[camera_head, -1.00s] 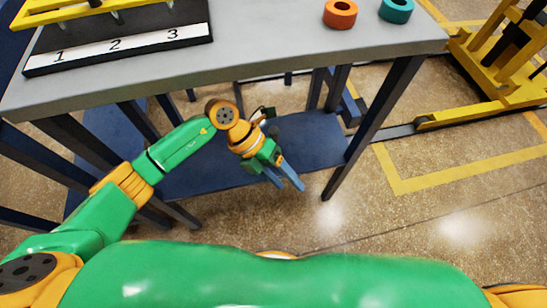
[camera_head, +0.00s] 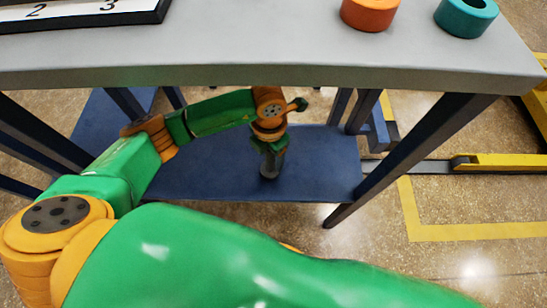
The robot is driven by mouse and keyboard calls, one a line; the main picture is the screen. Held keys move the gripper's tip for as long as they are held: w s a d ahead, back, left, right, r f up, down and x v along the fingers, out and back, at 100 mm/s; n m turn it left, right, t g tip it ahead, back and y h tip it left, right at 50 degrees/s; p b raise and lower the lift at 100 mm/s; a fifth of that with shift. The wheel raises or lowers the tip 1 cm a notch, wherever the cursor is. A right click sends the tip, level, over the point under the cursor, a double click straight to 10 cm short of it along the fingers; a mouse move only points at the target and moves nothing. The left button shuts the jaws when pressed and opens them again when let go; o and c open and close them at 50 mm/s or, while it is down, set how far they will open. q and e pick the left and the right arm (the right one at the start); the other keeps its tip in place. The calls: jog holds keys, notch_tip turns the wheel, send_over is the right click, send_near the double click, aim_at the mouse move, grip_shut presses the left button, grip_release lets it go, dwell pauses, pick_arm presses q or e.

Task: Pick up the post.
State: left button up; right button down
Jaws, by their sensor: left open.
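A dark grey upright cylinder (camera_head: 270,168), which looks like the post, stands on the blue lower shelf (camera_head: 200,178) under the grey table. My left gripper (camera_head: 268,149) points down right above it, at its top. The gripper's fingers are hard to make out against the cylinder and the shelf. The gripper is open. I cannot tell whether the fingers are around the cylinder or only over it. My right gripper is not in view.
The grey tabletop (camera_head: 240,50) overhangs my left arm. It bears an orange ring (camera_head: 370,14), a teal ring (camera_head: 466,16) and a numbered board (camera_head: 75,18). Dark table legs (camera_head: 410,150) flank the shelf. Yellow floor marking (camera_head: 470,232) and open floor lie to the right.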

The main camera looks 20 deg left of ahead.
aim_at(268, 170)
pick_arm(q)
notch_tip(268, 170, down, 3)
jog(key=shift+r, duration=0.1)
grip_shut()
jog(key=shift+w, duration=0.1)
dwell(1.2)
